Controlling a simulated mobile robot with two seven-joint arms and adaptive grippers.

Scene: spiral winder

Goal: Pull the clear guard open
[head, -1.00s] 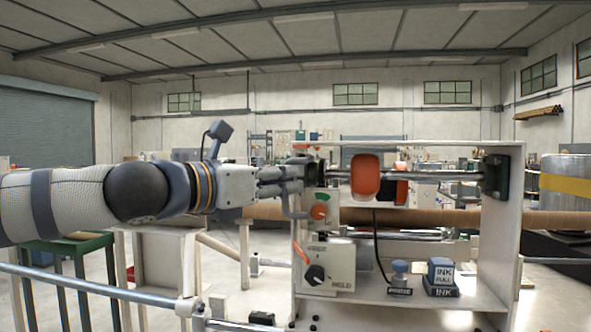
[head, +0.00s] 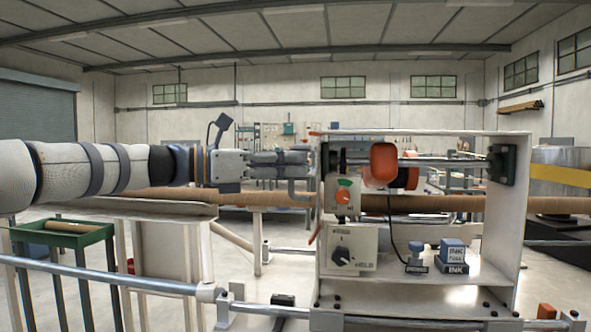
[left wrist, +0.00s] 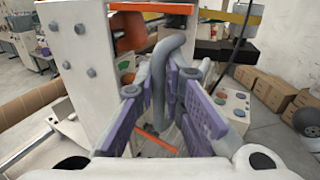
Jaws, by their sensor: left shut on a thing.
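My left gripper (head: 300,160) reaches in from the left to the left end of the white machine frame (head: 334,290). In the left wrist view its purple-padded fingers (left wrist: 160,88) are closed around a bent grey bar handle (left wrist: 172,48). The lower bend of this handle (head: 298,192) hangs below the fingers in the head view. The clear guard's pane cannot be made out. A thin orange strip (head: 315,234), possibly its edge, shows at the frame's left side, and an orange line also shows in the wrist view (left wrist: 156,139). My right gripper is not in view.
The frame holds an orange roller part (head: 383,162), a knob box (head: 350,247) and ink blocks (head: 452,250). A long brown tube (head: 240,199) runs behind. A steel rail (head: 110,280) crosses in front. A green table (head: 72,234) stands left.

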